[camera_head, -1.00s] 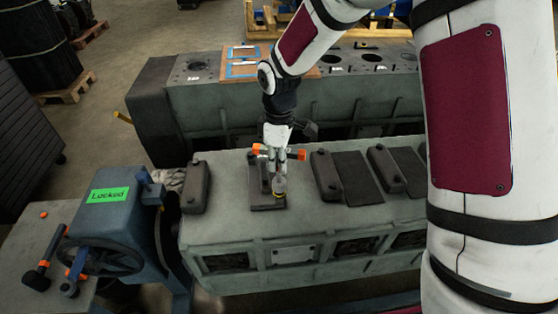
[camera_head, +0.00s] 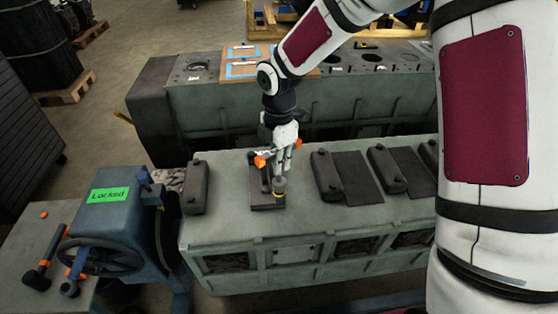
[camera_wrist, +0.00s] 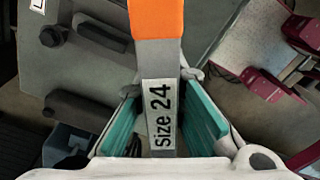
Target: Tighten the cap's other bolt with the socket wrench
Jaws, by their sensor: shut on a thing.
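My gripper (camera_head: 284,152) is shut on the socket wrench (camera_wrist: 161,60), which has an orange handle and a "Size 24" label between the teal finger pads. In the head view the wrench's orange ends (camera_head: 260,161) show on both sides of the fingers.
Other dark caps (camera_head: 196,187) (camera_head: 326,175) (camera_head: 386,168) lie on the block, some beside dark rectangles (camera_head: 351,177). A blue stand with a handwheel (camera_head: 100,256) and green "Locked" sign (camera_head: 109,195) is at left. A second block (camera_head: 210,108) stands behind.

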